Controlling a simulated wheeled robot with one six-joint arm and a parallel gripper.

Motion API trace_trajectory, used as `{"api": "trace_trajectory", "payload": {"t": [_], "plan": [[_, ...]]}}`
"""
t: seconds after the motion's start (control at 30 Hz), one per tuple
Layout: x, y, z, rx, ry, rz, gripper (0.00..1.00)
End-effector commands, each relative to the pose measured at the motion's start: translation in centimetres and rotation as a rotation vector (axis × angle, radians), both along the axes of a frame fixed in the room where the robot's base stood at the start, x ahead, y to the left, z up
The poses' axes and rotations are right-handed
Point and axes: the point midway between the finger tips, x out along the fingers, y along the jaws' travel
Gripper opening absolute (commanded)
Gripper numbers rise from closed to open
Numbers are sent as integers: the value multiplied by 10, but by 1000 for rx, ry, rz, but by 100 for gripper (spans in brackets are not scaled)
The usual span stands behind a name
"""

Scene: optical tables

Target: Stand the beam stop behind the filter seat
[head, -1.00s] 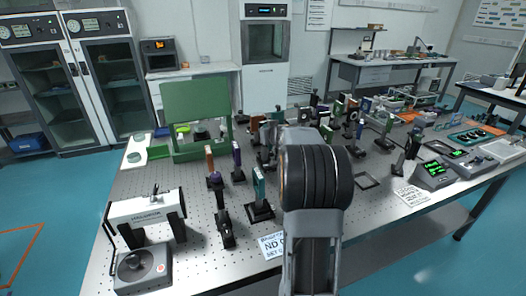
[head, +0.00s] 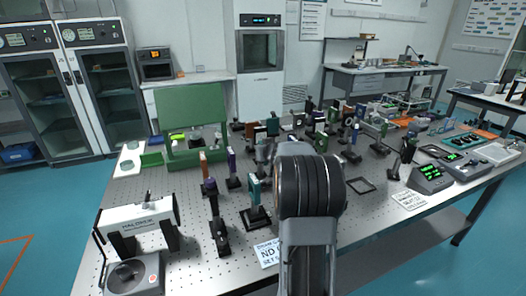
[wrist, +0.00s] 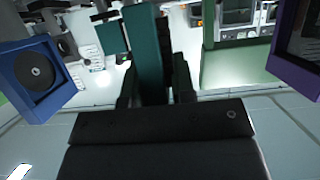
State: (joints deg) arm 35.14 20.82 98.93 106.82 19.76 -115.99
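My gripper (wrist: 155,85) shows in the wrist view as a dark palm bar with short dark fingers. A teal upright plate (wrist: 148,45) stands between the fingers; whether they grip it is unclear. In the head view my arm hides the fingers. A teal mount (head: 254,190) on a black base stands on the table left of my arm. I cannot tell which of the dark-based mounts is the beam stop or the filter seat. A blue block with a black round face (wrist: 37,72) is at left in the wrist view, and a purple plate (wrist: 298,50) at right.
The perforated table (head: 185,225) holds several mounts crowded beyond my arm. A white-and-black bench device (head: 138,222) stands front left, a green panel (head: 190,112) behind. A printed card (head: 268,252) lies near the front edge. Bare table shows around an empty black frame (head: 360,185).

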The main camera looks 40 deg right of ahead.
Motion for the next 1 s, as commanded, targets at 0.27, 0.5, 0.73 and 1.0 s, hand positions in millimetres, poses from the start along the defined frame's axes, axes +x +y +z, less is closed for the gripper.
{"api": "trace_trajectory", "payload": {"t": [0.27, 0.5, 0.73, 1.0], "plan": [[0, 0, 0, 1, 0, 0, 47], [0, 0, 2, 1, 0, 0, 47], [-23, 6, 11, -2, -2, -1, 47], [-70, 18, 31, -1, -2, -2, 47]]}}
